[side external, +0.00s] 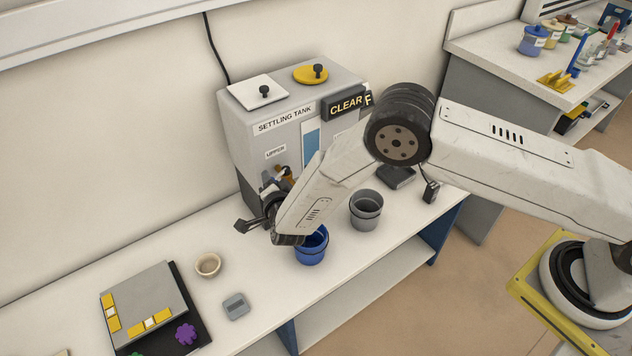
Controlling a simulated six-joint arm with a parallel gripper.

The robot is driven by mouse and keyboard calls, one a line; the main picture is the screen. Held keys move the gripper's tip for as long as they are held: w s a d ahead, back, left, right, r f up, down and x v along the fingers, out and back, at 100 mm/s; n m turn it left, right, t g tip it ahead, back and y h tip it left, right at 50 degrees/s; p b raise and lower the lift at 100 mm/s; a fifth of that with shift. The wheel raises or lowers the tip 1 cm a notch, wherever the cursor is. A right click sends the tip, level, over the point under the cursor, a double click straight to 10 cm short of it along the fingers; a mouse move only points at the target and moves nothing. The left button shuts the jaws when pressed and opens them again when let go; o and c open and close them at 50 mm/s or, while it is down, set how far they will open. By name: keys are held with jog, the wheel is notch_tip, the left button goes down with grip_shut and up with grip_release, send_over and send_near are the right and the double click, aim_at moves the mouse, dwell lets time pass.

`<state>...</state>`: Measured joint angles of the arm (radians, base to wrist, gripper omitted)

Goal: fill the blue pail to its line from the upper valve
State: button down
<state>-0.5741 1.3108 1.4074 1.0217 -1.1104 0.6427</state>
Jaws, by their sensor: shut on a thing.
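The blue pail (311,253) stands upright on the bench in front of the settling tank (240,112). My wrist covers part of its mouth, so its line and the level inside are hidden. The upper valve (284,173), with orange-brown parts, is on the tank front below the UPPER label (275,152). My gripper (255,222) is dark and sits just below and left of that valve. It is shut on what seems to be the valve's handle; the contact itself is too small and covered to see clearly. No stream of liquid is visible.
A grey bucket (366,213) stands right of the blue pail. A small beige bowl (208,264), a grey device (235,306) and a dark board with yellow pieces (190,300) lie at left. A CLEAR sign (345,105) is on the tank. Bare bench lies around the bowl.

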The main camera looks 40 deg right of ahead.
jog(key=shift+s+d+n+t+y, duration=0.15)
jog(key=shift+s+n+t+y, duration=0.2)
jog(key=shift+n+y, duration=0.5)
jog(key=shift+c, duration=1.8)
grip_release()
jog(key=shift+s, duration=0.15)
jog(key=v, duration=0.7)
jog(key=shift+s+r, duration=0.2)
jog(key=shift+s, duration=0.05)
